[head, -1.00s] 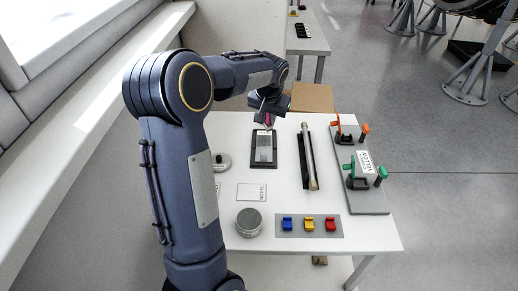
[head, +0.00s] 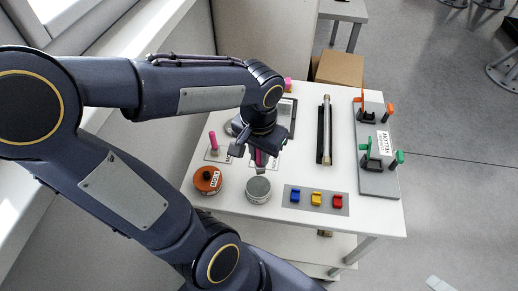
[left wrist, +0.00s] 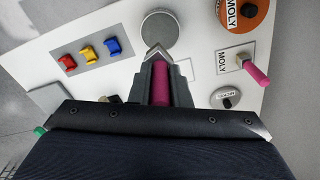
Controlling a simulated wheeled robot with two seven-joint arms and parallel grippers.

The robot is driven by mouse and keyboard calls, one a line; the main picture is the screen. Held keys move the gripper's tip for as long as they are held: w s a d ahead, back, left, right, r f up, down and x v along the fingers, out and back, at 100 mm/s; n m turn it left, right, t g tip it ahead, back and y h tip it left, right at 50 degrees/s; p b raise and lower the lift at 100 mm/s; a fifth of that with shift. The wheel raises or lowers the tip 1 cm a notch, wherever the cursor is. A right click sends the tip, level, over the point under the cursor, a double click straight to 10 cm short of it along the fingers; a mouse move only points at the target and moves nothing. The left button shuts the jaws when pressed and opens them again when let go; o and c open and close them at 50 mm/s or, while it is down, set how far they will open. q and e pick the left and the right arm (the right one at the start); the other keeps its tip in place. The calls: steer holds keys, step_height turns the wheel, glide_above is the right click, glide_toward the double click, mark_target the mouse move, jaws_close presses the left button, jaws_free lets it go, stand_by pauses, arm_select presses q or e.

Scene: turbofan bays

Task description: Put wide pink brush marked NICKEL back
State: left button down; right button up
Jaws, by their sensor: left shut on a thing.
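My left gripper (head: 257,158) is shut on a pink-handled brush (head: 259,158), over the near left part of the white table. In the left wrist view the pink handle (left wrist: 161,84) lies between the fingers, its pale pointed tip towards the round grey tin (left wrist: 160,28). No marking on the held brush is readable. A white marked card (head: 275,160) lies partly hidden under the gripper, just behind the grey tin (head: 258,189). Another pink-handled brush (head: 213,142) stands on a card marked MOLY (left wrist: 222,62). My right gripper is not in view.
An orange tin marked MOLY (head: 207,180) stands left of the grey tin. A grey mat (head: 300,207) with blue, yellow and red blocks lies right. A black rod holder (head: 320,140) and a grey fixture board (head: 377,180) stand farther right. My arm partly hides a dark tray (head: 292,121).

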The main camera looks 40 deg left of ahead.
arm_select(q)
steer(key=w+a+f, duration=0.2)
steer(key=w+f, duration=0.1)
steer(key=f, duration=0.1)
steer(key=w+a+f+p, duration=0.1)
steer(key=w+a+f, duration=0.1)
steer(key=w+f, duration=0.1)
steer(key=w+a+f, duration=0.2)
steer(key=w+f, duration=0.1)
steer(key=f, duration=0.1)
steer(key=shift+a+f+p, duration=0.25)
steer(key=shift+f+p, duration=0.05)
steer(key=shift+f, duration=0.05)
steer(key=shift+s, duration=0.1)
steer(key=shift+f+b, duration=0.2)
steer(key=shift+b, duration=0.1)
steer(key=c, duration=1.4)
jaws_free()
steer(key=shift+r, duration=0.1)
steer(key=shift+o, duration=0.2)
